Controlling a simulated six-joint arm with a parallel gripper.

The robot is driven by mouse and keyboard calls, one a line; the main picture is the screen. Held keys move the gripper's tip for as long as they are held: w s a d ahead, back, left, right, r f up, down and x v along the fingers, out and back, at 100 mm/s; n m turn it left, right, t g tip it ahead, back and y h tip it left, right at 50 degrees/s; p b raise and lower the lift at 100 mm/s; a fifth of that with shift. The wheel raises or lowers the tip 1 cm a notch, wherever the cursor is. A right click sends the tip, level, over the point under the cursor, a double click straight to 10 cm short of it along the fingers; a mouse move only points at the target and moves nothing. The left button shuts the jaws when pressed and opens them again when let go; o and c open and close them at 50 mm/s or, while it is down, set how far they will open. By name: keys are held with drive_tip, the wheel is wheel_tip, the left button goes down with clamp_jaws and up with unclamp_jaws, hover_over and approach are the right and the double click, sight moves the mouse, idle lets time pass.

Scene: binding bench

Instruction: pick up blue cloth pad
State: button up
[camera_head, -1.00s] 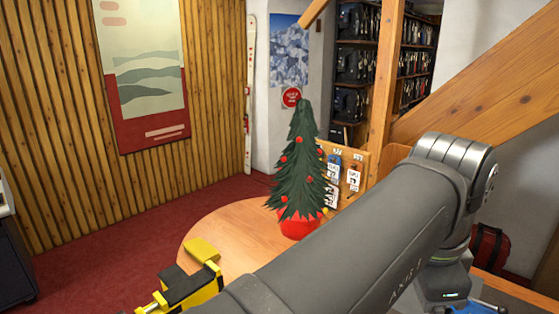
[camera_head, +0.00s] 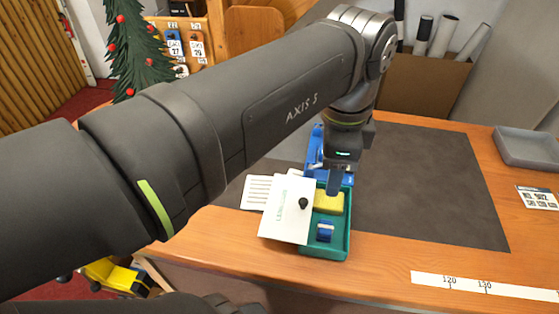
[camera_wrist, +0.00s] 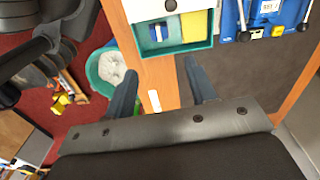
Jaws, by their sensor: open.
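A small blue piece with a pale band (camera_head: 325,231), which looks like the blue cloth pad, lies in the front part of a green tray (camera_head: 338,252) on the bench. It also shows in the wrist view (camera_wrist: 158,33) inside the tray (camera_wrist: 176,49), at the top. A yellow block (camera_head: 328,203) lies behind it in the tray. My gripper (camera_head: 334,190) points down near the back of the tray; its jaws look small there. In the wrist view my gripper (camera_wrist: 158,67) has its two fingers apart with nothing between them, short of the tray.
A white card with a black knob (camera_head: 290,210) overlaps the tray's left side. A blue device (camera_head: 316,150) stands behind the tray. A dark mat (camera_head: 420,180) gives clear room to the right. A grey tray (camera_head: 527,147) is at far right. A teal bin (camera_wrist: 92,70) is below the bench edge.

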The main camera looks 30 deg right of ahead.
sight(326, 227)
drive_tip(key=shift+m, duration=0.4)
drive_tip(key=f, duration=1.8)
drive_tip(key=shift+s+d, duration=0.3)
drive_tip(key=shift+s, duration=0.1)
drive_tip(key=shift+c, duration=0.2)
drive_tip(key=c, duration=0.7)
